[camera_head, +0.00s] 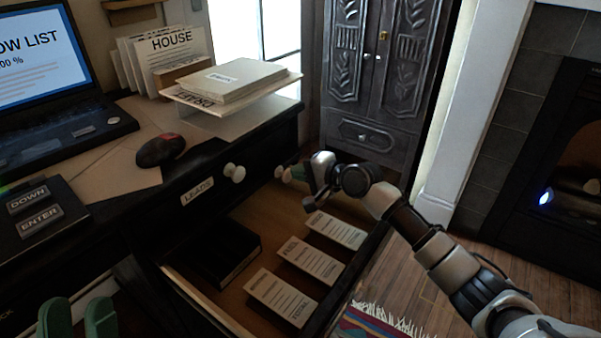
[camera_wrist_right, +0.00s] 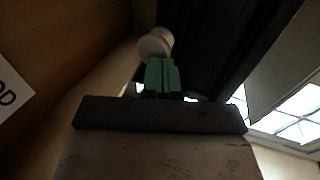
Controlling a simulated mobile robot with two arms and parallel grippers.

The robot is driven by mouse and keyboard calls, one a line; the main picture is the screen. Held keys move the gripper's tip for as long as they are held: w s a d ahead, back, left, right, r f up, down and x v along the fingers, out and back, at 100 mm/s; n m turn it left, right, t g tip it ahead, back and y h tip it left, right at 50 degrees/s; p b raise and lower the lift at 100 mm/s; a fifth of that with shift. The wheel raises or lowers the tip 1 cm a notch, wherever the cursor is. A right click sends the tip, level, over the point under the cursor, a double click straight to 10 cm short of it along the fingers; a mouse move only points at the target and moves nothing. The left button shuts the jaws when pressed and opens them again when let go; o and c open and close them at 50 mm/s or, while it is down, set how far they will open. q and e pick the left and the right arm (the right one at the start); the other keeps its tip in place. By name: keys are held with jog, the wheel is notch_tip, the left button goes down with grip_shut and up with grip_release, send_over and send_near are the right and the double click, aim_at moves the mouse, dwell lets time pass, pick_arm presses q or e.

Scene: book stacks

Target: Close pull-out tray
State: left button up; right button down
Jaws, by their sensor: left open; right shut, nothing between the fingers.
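The pull-out tray (camera_head: 215,298), an open wooden drawer with a dark front, extends from under the dark desk. It holds a black book (camera_head: 228,250) and several printed slips (camera_head: 282,297). My right gripper (camera_head: 291,173) is shut and empty above the tray's far end, close to a white knob (camera_head: 279,171) on the desk front. In the right wrist view its green fingers (camera_wrist_right: 162,76) are together, with a white knob (camera_wrist_right: 155,44) just beyond; I cannot tell whether they touch. My left gripper (camera_head: 78,318) is open and empty at the bottom left, its green fingers apart.
Above the tray, the desk front carries a "LEADS" label (camera_head: 197,191) and another white knob (camera_head: 234,172). A laptop (camera_head: 50,80), mouse (camera_head: 160,150) and paper stacks (camera_head: 235,80) are on the desk. A dark cabinet (camera_head: 375,80) stands behind. Wooden floor (camera_head: 520,270) and a rug (camera_head: 375,322) lie to the right.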

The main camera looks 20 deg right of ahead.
aim_at(272, 162)
jog(key=w+a, duration=0.1)
jog(key=w, duration=0.1)
jog(key=w+a, duration=0.1)
jog(key=shift+w+a+p, duration=0.2)
jog(key=shift+w+p, duration=0.1)
jog(key=shift+w, duration=0.05)
pick_arm(q)
jog(key=shift+w+d+f+g, duration=0.2)
jog(key=shift+w+f+g, duration=0.35)
jog(key=shift+g, duration=0.25)
pick_arm(e)
jog(key=shift+r, duration=0.25)
